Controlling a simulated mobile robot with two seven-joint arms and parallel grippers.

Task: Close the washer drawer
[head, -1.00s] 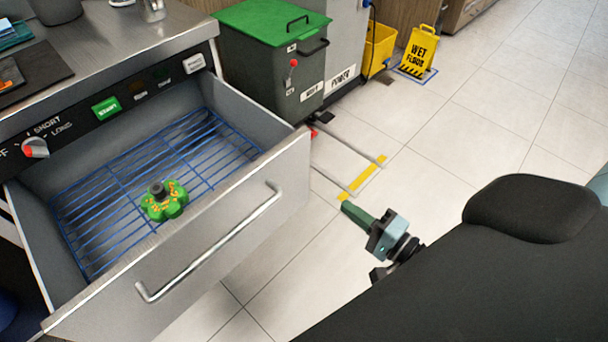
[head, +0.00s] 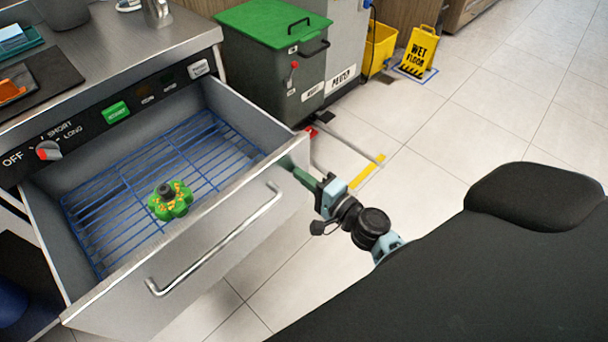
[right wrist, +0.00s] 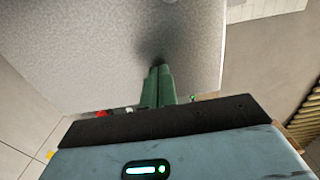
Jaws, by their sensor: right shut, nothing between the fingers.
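The washer drawer (head: 190,262) is pulled out, with a long metal bar handle (head: 222,243) on its grey front. A blue wire rack (head: 125,205) lines its inside, and a green flower-shaped piece (head: 170,200) with a dark knob sits on the rack. My right gripper (head: 287,163) is shut and empty, its green fingertips at the right end of the drawer front, beside the handle. In the right wrist view the shut fingers (right wrist: 158,72) point at the grey drawer front (right wrist: 110,60), at or very near its surface. My left gripper is out of view.
The control panel (head: 120,108) with a red-tipped dial (head: 47,151) is above the drawer, under a metal counter (head: 110,45). A green-lidded bin (head: 272,22) stands behind right. A yellow wet floor sign (head: 420,50) stands farther back.

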